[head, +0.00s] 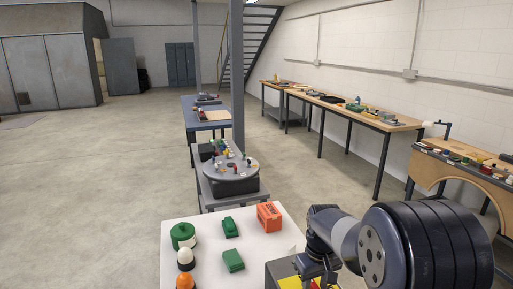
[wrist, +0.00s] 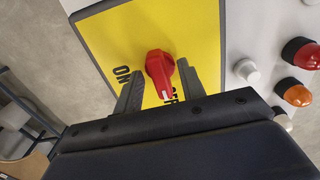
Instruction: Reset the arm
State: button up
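My arm reaches down at the lower right of the head view, over a grey box with a yellow top (head: 290,282) at the white table's edge. In the wrist view the yellow panel (wrist: 110,40) carries a red rotary knob (wrist: 158,66), with ON printed to its left and partly hidden lettering below it. The knob's white mark points down the picture, towards that lettering. My gripper (wrist: 160,76) is open, one finger on each side of the knob, with visible gaps. No held object shows. In the head view the gripper (head: 318,276) is partly cut off by the lower edge.
The white table (head: 205,270) also holds an orange box (head: 269,215), green blocks (head: 233,260), a green round push button (head: 183,234) and white and orange domes. A round grey turntable (head: 231,170) stands behind it. Wooden benches line the right wall. The floor at left is clear.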

jog(key=m, duration=0.4)
jog(key=shift+r+m, duration=0.1)
jog(key=shift+m, duration=0.3)
jog(key=shift+m+b, duration=0.55)
jog(key=shift+m, duration=1.75)
